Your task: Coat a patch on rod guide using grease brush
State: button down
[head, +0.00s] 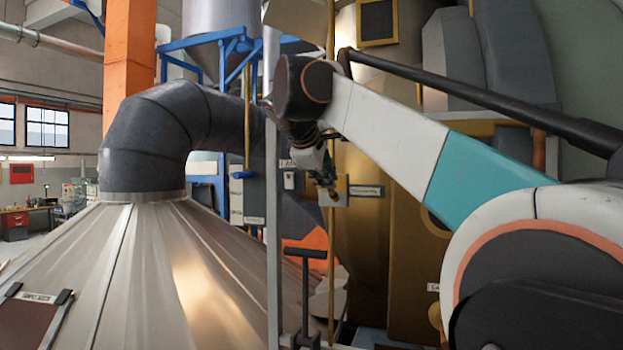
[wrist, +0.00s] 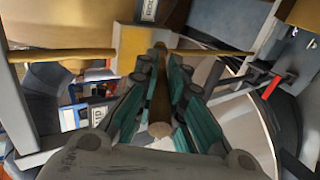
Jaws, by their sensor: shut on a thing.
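A yellow block, which looks like the rod guide (head: 341,186), sits on a thin upright yellow rod (head: 331,80) in the head view, with a dark label plate at its right. In the wrist view the block (wrist: 126,42) is at the top middle and the rod (wrist: 62,54) runs across the picture. My gripper (head: 327,186) is at the block in the head view. In the wrist view my gripper (wrist: 168,62) is shut on a brown handle, the grease brush (wrist: 160,108). The brush points at the block. Its bristles are hidden, so I cannot tell whether they touch.
A grey upright post (head: 273,220) stands left of the gripper. A black T-shaped handle (head: 304,254) is below it. A ribbed metal dome (head: 150,270) with a thick grey duct (head: 160,130) fills the left. A gold casing (head: 365,240) stands close behind the block.

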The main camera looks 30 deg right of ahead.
jog(key=shift+s+d+r, duration=0.1)
jog(key=shift+s+d, duration=0.85)
jog(key=shift+s, duration=0.15)
jog(key=shift+w, duration=0.1)
jog(key=w+a+p, duration=0.2)
jog(key=w+a, duration=0.3)
jog(key=w, duration=0.1)
jog(key=shift+p, duration=0.35)
jog(key=shift+s, duration=0.1)
jog(key=shift+s+a, duration=0.9)
jog(key=shift+a, duration=0.25)
jog(key=shift+s+a, duration=0.9)
jog(key=shift+a, duration=0.25)
jog(key=shift+a, duration=0.1)
